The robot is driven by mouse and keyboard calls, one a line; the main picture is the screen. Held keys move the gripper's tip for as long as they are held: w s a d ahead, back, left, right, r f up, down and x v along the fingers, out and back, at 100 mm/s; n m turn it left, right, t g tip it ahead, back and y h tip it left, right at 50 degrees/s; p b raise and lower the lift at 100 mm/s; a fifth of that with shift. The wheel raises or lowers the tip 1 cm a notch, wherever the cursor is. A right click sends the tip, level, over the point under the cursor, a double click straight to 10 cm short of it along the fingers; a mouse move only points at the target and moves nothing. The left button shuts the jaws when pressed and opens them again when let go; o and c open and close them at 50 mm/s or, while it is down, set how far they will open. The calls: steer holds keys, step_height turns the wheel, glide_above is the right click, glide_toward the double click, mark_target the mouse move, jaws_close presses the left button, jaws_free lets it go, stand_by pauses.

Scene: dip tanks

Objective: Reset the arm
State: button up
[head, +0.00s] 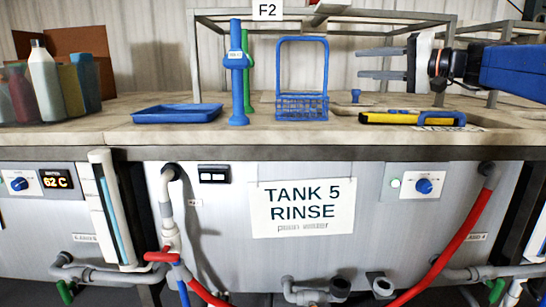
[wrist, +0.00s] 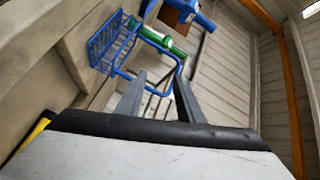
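My arm comes in from the right in the head view, and my gripper (head: 360,64) points left above the bench. Its two fingers are apart with nothing between them. In the wrist view my gripper (wrist: 155,98) also shows open, with the blue basket beyond the fingers. The blue wire basket (head: 302,105) with its tall handle stands on the bench, left of the fingertips and apart from them. It also shows in the wrist view (wrist: 110,45).
A blue tray (head: 178,114), a blue post-like tool (head: 238,75) and a green one (head: 248,70) stand left of the basket. A yellow-and-black tool (head: 410,118) lies below my gripper. A metal frame (head: 330,13) spans the back. Bottles (head: 45,80) stand far left.

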steer(key=s+a+f+g+h, duration=0.2)
steer(key=s+f+h, duration=0.1)
steer(key=s+f, duration=0.8)
steer(key=s+a+f+g+h, duration=0.3)
steer(key=s+f, duration=0.3)
steer(key=f, duration=0.9)
steer(key=s+d+f+n+h, duration=0.1)
steer(key=s+d+f+h, duration=0.2)
steer(key=s+f, duration=0.5)
steer(key=s+d+f+n+g+h, duration=0.1)
steer(key=s+d+f+h, duration=0.3)
steer(key=s+f, duration=0.5)
step_height(320, 180, down, 4)
steer(key=d+n, duration=0.1)
steer(key=d, duration=0.1)
steer(key=shift+d+f+g, duration=0.15)
steer(key=shift+d+g, duration=0.15)
steer(key=shift+d, duration=0.1)
